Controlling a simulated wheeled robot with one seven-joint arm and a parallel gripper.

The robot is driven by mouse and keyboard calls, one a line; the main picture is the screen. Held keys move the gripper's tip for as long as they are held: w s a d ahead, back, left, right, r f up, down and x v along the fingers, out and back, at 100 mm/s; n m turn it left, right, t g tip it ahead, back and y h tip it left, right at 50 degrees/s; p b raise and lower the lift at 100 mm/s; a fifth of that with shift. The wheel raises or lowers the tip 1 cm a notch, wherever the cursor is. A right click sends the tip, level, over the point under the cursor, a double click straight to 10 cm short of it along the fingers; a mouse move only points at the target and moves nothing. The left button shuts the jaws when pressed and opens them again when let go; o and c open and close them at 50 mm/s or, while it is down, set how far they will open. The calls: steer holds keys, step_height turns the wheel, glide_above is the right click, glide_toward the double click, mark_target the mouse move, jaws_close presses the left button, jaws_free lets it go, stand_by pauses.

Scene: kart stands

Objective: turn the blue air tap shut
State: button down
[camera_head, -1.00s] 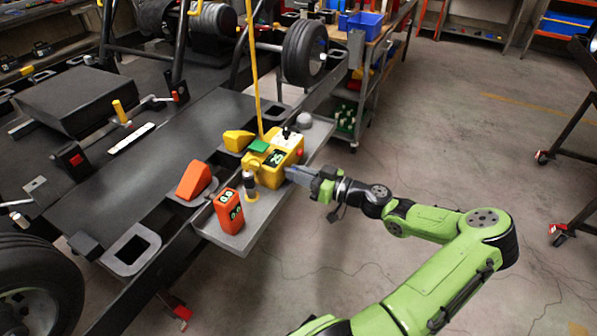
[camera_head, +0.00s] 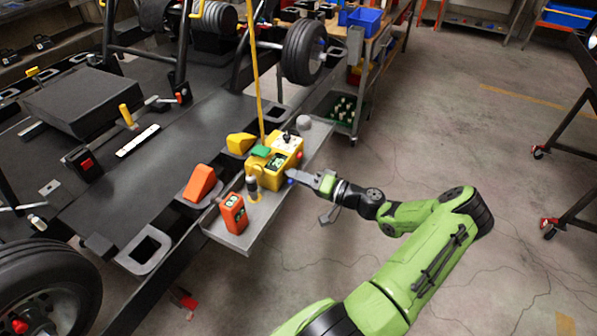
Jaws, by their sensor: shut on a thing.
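The blue air tap (camera_head: 291,182) shows as a small blue spot on the near side of the yellow box (camera_head: 274,170), which sits on a grey shelf. My gripper (camera_head: 297,182) comes in from the right, its fingers at the tap and shut on it. The fingers hide most of the tap, so how far its handle is turned cannot be made out.
On the grey shelf (camera_head: 236,243) stand an orange device (camera_head: 233,214) and a dark cylinder with a yellow base (camera_head: 252,188). A grey dome (camera_head: 303,123) is at the far end. A thin yellow pole (camera_head: 256,80) rises behind the box.

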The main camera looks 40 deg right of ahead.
steer(key=m+p, duration=0.2)
steer(key=m, duration=0.3)
steer(key=shift+m, duration=0.3)
stand_by(0.4)
steer(key=c, duration=1.1)
jaws_free()
steer(key=v, duration=1.5)
steer(key=shift+s+d, duration=0.1)
steer(key=shift+s, duration=0.3)
